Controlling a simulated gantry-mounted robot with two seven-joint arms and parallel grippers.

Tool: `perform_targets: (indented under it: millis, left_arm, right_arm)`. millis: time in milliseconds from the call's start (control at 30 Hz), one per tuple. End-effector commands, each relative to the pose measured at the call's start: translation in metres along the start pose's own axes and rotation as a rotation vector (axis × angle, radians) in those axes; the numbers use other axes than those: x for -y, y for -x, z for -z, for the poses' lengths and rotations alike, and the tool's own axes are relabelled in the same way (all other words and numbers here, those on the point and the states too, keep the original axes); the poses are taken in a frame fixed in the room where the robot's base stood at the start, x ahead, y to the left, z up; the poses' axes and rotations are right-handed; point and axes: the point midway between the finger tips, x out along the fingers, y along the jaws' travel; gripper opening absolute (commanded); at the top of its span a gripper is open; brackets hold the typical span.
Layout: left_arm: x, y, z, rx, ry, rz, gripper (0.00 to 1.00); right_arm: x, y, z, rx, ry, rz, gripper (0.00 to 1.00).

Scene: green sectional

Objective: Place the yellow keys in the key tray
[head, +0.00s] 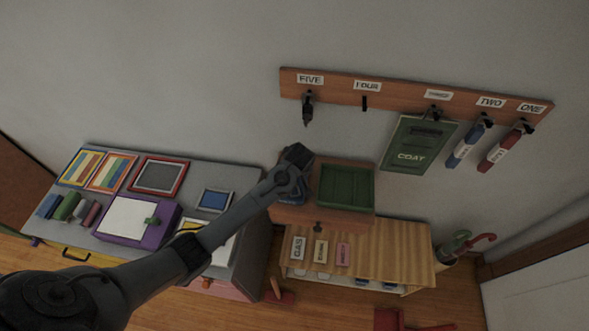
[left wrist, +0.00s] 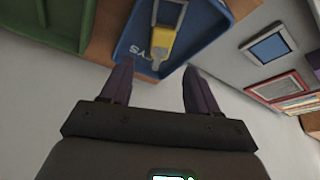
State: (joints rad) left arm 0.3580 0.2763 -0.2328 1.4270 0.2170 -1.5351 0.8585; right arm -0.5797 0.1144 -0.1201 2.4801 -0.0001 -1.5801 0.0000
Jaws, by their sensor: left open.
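The key tray (left wrist: 133,43) is blue with white lettering, of which "YS" shows in the left wrist view. In the head view it (head: 291,199) is mostly hidden behind my left arm. The yellow keys (left wrist: 162,42) lie inside the blue tray, with a grey metal loop at the far end. My left gripper (left wrist: 156,76) is open and empty, its fingertips apart near the tray's edge and the keys. In the head view the end of my left arm is over the tray, and the fingers cannot be made out. My right gripper is in neither view.
A green tray (head: 346,187) stands right beside the blue one on the wooden shelf. A hook rack (head: 385,94) above holds a green board and several hanging items. A grey desk (head: 180,175) with frames and a purple box is at left. A slatted bench (head: 395,245) stands below.

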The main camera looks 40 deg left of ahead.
Motion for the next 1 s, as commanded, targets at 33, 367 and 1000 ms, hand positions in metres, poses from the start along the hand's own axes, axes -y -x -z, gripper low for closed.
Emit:
perform_targets:
  millis: [33,367,1000]
  left_arm:
    - [0.0,0.01,0.001,-0.004,-0.001,-0.002,0.61]
    - [0.0,0.05,0.0,-0.001,-0.001,0.0,0.61]
    - [0.084,0.084,-0.185,0.093,-0.664,-0.216,0.61]
  right_arm:
    - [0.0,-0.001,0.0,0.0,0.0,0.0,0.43]
    - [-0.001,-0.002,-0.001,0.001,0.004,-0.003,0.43]
    - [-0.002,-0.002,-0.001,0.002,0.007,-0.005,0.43]
